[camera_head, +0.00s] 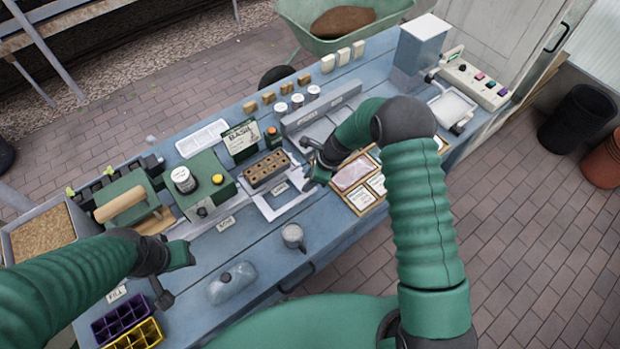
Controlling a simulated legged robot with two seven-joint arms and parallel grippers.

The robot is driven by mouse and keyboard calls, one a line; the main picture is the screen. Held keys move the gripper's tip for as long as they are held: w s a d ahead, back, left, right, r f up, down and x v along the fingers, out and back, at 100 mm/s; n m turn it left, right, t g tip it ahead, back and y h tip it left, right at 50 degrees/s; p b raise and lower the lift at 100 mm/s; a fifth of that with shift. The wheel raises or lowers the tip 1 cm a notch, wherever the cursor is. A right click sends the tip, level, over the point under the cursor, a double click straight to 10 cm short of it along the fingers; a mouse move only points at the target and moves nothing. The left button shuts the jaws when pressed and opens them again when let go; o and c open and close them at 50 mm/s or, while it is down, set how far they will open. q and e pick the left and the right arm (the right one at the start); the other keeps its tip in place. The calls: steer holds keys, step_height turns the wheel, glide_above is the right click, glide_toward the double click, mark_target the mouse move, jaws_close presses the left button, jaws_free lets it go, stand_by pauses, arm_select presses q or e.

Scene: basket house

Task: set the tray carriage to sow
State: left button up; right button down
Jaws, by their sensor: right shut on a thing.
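The tray carriage (287,207) is a pale flat frame near the middle of the blue bench. A brown seed tray (267,168) with several dark cells sits at its back. A small label plate (280,188) lies in front of that tray, its print too small to read. My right gripper (311,172) is at the right side of the carriage, shut on what looks like its edge or handle; the arm partly hides the contact. My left gripper (178,270) is low over the front left of the bench, away from the carriage; its fingers are unclear.
Left of the carriage stand a green box (198,183) and a green press with a wooden roller (122,203).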

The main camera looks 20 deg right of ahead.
steer(key=s+a+p, duration=0.1)
steer(key=s+a, duration=0.1)
steer(key=a, duration=0.4)
steer(key=s+a, duration=0.3)
steer(key=a, duration=0.3)
steer(key=s+a+p, duration=0.1)
steer(key=s+a, duration=0.1)
steer(key=a, duration=0.5)
steer(key=shift+s+f+p, duration=0.15)
steer(key=shift+s+p, duration=0.05)
steer(key=shift+p, duration=0.1)
steer(key=c, duration=1.4)
jaws_free()
steer(key=shift+c, duration=0.2)
steer(key=o, duration=0.4)
steer(key=shift+w, duration=0.1)
steer(key=shift+c, duration=0.2)
steer(key=shift+d+r, duration=0.15)
steer(key=shift+r, duration=0.35)
steer(key=v, duration=1.6)
steer(key=shift+d, duration=0.1)
